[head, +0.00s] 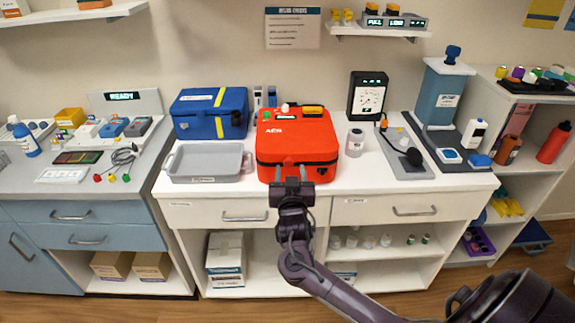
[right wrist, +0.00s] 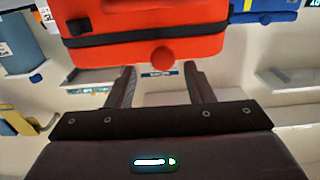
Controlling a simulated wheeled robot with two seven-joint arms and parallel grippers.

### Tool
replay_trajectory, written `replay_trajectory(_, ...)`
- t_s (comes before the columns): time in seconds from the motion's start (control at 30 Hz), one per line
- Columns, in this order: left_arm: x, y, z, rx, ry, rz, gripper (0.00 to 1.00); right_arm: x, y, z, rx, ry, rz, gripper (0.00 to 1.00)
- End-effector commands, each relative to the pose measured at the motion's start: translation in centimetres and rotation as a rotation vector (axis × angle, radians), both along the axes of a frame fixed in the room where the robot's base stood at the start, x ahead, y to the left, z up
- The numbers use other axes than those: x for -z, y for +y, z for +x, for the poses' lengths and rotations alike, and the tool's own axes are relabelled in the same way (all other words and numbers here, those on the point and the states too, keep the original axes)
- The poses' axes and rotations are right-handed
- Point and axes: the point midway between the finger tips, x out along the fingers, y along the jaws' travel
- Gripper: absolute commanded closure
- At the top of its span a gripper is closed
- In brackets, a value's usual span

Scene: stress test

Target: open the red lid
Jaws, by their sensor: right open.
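The red AED case (head: 297,145) stands on the white counter with its red lid (head: 285,140) down. A dark seam runs around its front. In the right wrist view the red case (right wrist: 190,45) fills the top, with a dark latch (right wrist: 80,27) at one side and a round red tab (right wrist: 163,57) at the middle edge. My right gripper (head: 291,174) is open at the case's front edge; in the wrist view its fingers (right wrist: 160,72) are spread on either side of the tab's line. Contact cannot be told. My left gripper is out of view.
A grey tray (head: 207,178) and a blue box (head: 210,131) stand left of the case. A small jar (head: 355,143), a black gauge (head: 367,96) and a grey board (head: 408,160) stand to the right. A little counter in front of the case is bare.

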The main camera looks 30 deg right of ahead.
Motion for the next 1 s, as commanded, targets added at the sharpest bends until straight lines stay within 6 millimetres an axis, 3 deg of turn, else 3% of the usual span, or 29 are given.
replay_trajectory(0.23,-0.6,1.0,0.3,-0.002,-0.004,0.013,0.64,-0.1,-1.5,2.5,0.000,0.001,-0.001,0.53)
replay_trajectory(0.57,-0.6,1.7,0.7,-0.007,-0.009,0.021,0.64,0.1,-1.7,2.8,-0.001,0.002,0.000,0.53)
replay_trajectory(0.9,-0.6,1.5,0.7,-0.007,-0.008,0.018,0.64,0.1,-1.7,2.8,-0.002,0.002,0.000,0.97)
replay_trajectory(1.0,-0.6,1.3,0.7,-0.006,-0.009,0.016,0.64,0.1,-1.7,2.8,-0.002,0.002,0.000,1.00)
